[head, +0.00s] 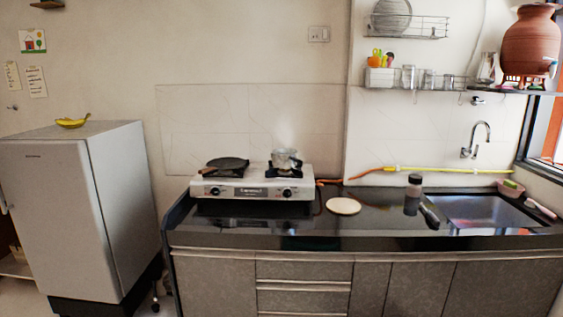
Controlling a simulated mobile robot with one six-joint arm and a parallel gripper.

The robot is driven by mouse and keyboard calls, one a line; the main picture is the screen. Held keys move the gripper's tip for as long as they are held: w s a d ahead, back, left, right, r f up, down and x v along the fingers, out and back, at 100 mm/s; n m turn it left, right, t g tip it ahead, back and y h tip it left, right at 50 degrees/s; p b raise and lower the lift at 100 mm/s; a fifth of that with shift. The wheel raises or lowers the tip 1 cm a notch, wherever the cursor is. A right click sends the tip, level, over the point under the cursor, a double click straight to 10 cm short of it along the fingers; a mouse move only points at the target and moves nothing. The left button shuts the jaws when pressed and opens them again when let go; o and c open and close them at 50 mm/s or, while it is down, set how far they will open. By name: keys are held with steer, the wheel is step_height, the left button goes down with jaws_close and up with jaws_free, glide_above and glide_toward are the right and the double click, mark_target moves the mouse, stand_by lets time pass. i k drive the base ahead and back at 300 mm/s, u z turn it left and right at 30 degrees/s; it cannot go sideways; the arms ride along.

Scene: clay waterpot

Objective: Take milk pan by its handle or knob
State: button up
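A small silvery pan (286,158), which looks like the milk pan, sits on the right burner of the two-burner gas stove (252,189). A pale haze shows above it. Its handle or knob is too small to make out clearly. A flat dark pan (227,164) lies on the left burner beside it. My gripper is not in view.
The stove stands on the black counter (380,219). A pale round disc (343,205), a dark bottle (413,190) and a sink (487,210) lie to its right. An orange hose (345,178) runs along the wall. A fridge (82,205) stands at left.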

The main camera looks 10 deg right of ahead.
mark_target(280, 161)
steer(key=i, duration=0.9)
steer(key=z, duration=3.9)
steer(key=i, duration=0.1)
steer(key=u, duration=2.2)
steer(key=k, duration=0.25)
steer(key=z, duration=0.25)
